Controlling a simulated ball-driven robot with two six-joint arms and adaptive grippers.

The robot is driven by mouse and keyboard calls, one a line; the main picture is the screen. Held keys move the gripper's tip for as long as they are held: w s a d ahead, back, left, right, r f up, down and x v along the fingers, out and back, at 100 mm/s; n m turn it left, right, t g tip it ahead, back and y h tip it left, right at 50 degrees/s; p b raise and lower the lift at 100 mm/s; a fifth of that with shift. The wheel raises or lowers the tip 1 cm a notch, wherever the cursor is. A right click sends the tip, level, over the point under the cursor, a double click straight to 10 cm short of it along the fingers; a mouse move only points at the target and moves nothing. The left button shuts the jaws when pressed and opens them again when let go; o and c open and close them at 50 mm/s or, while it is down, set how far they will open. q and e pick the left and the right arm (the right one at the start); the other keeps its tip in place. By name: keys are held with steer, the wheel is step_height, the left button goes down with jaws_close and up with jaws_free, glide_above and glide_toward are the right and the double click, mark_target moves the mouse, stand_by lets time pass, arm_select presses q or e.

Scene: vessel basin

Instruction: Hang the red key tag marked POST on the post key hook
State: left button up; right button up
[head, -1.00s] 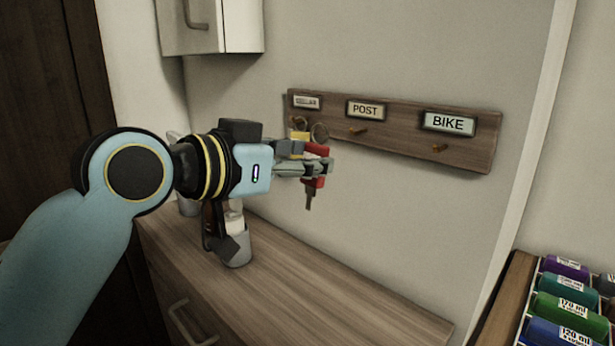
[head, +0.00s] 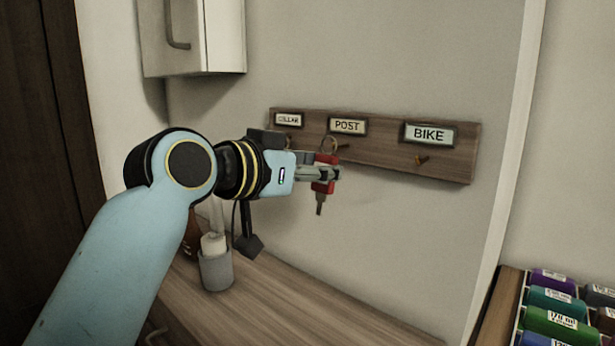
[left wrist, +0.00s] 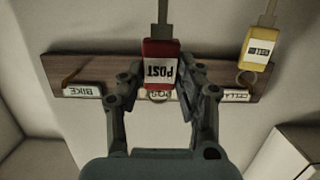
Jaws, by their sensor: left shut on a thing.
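My left gripper (head: 331,174) is shut on the red key tag (head: 325,159) in front of the wooden key board. The tag hangs upright, its ring above the fingers and its key below. In the left wrist view the red tag (left wrist: 160,62) shows the word POST, upside down, between the fingers (left wrist: 160,78). The post key hook (head: 344,147) is a small peg under the POST label (head: 347,126). The ring shows just left of the peg's visible end; I cannot tell whether it is around the peg. My right gripper is not in view.
The board (head: 385,150) also has a CELLAR label (head: 288,119) and a BIKE label (head: 429,134) with an empty hook (head: 422,160). A yellow tag (left wrist: 258,48) hangs on the cellar side. A wall cabinet (head: 222,37) is at upper left; a grey cup (head: 216,270) stands on the counter.

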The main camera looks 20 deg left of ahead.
arm_select(q)
steer(key=shift+b+x, duration=0.45)
steer(key=shift+x, duration=0.45)
steer(key=shift+w+d+f, duration=0.2)
steer(key=shift+w+f, duration=0.25)
steer(key=shift+w, duration=0.05)
steer(key=o, duration=1.1)
